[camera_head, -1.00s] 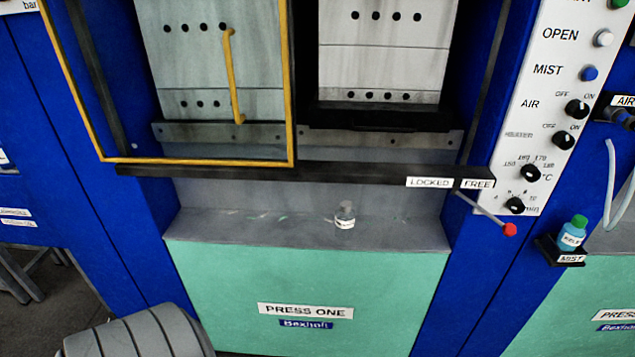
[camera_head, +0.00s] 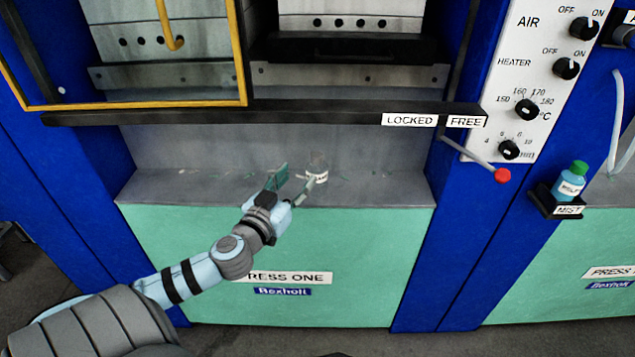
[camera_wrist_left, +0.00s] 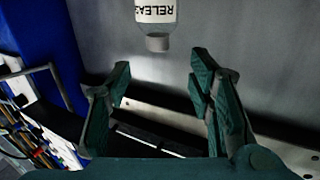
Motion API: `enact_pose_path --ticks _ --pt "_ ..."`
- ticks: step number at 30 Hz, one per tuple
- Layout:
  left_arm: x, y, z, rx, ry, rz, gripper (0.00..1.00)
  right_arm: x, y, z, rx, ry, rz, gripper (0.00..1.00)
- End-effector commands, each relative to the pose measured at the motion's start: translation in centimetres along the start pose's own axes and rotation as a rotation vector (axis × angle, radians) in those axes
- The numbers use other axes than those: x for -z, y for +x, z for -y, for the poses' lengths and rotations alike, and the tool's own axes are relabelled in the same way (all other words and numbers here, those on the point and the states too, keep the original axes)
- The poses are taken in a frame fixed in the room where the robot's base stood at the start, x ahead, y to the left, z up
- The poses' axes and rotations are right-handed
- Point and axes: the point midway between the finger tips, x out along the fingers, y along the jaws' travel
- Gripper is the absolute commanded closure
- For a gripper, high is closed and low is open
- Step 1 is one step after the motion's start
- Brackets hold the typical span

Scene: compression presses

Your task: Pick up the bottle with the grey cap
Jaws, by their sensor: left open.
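The bottle with the grey cap (camera_head: 318,168) stands upright on the grey ledge of the press. My left gripper (camera_head: 297,181) is open in front of it and slightly left, and one finger partly overlaps its lower part. In the left wrist view the bottle (camera_wrist_left: 155,16) appears upside down at the top edge, its cap pointing down and part of its body cut off. There the open left gripper (camera_wrist_left: 161,72) has its fingers apart, with the bottle just beyond the tips and nothing held. My right gripper is not in view.
A bottle with a green cap (camera_head: 570,182) sits in a black holder (camera_head: 545,201) at the right. A dark bar (camera_head: 270,114) runs above the ledge (camera_head: 385,190), and a red-tipped lever (camera_head: 502,175) sticks out at right. The ledge right of the bottle is clear.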

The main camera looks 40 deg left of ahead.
Motion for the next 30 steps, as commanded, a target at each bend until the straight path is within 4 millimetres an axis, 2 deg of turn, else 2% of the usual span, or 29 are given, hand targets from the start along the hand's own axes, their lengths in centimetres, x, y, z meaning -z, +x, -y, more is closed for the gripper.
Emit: enact_pose_path --ticks 3,10,15,18,23,30 --pt "0.2 3.3 -0.1 0.002 -0.008 -0.005 0.52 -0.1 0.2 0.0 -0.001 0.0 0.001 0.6" --pt "0.1 6.5 -0.2 -0.001 -0.006 -0.001 0.52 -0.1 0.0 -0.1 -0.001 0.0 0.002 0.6" --pt "0.0 9.8 -0.4 -0.001 -0.005 0.0 0.52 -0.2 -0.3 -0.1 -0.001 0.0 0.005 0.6" --pt "-0.1 10.7 -0.5 -0.004 -0.003 0.001 0.52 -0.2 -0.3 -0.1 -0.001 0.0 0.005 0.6" --pt "-0.2 10.7 -0.5 -0.004 -0.001 0.002 0.52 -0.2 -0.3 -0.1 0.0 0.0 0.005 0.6" --pt "-0.2 10.6 -0.5 -0.004 -0.001 0.002 0.89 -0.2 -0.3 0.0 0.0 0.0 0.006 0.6"
